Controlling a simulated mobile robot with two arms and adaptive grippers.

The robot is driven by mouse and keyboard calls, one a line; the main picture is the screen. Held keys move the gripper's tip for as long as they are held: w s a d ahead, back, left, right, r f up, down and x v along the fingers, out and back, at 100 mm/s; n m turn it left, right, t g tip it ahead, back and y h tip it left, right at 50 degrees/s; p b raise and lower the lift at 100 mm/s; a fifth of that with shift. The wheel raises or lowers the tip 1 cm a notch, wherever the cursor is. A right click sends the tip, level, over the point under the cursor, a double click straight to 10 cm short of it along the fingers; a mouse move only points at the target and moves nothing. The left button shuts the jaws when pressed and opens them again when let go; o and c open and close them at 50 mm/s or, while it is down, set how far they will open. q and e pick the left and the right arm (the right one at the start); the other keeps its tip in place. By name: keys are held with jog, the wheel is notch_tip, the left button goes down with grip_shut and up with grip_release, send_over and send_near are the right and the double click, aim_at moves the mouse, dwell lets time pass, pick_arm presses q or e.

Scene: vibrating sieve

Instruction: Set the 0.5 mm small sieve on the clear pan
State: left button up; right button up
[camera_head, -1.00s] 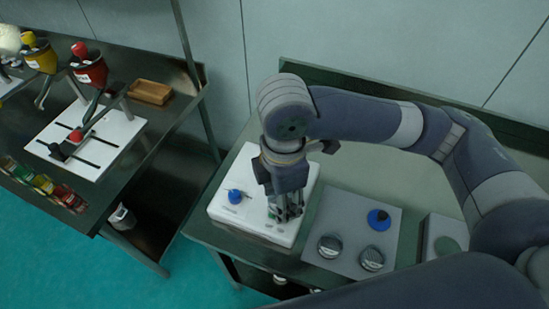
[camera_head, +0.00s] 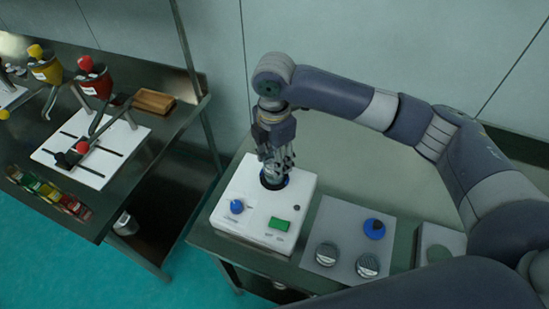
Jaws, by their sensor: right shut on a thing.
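My right gripper (camera_head: 277,160) points down over the back of the white shaker machine (camera_head: 240,223). It is shut on a small round piece, mostly hidden by the fingers. A dark round seat with a blue edge (camera_head: 273,183) shows just below the fingertips. I cannot tell whether the held piece is the 0.5 mm sieve, or whether it touches what is below. The clear pan cannot be made out. Two round metal sieves (camera_head: 326,253) (camera_head: 368,265) lie on the grey tray (camera_head: 335,222); their mesh size is unreadable. My left gripper is not in view.
A blue round part (camera_head: 374,228) lies on the tray's back right. Another grey device (camera_head: 440,245) stands right of the tray. A shelf with funnels (camera_head: 95,80) is at left.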

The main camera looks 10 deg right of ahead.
jog(key=shift+w+d+f, duration=0.1)
jog(key=shift+w, duration=0.45)
notch_tip(320, 180, down, 3)
jog(key=shift+r+p, duration=0.1)
jog(key=shift+p, duration=0.75)
jog(key=shift+f, duration=0.3)
jog(key=o, duration=1.1)
jog(key=shift+f, duration=0.1)
jog(key=shift+c, duration=0.2)
notch_tip(320, 180, up, 12)
jog(key=b, duration=0.3)
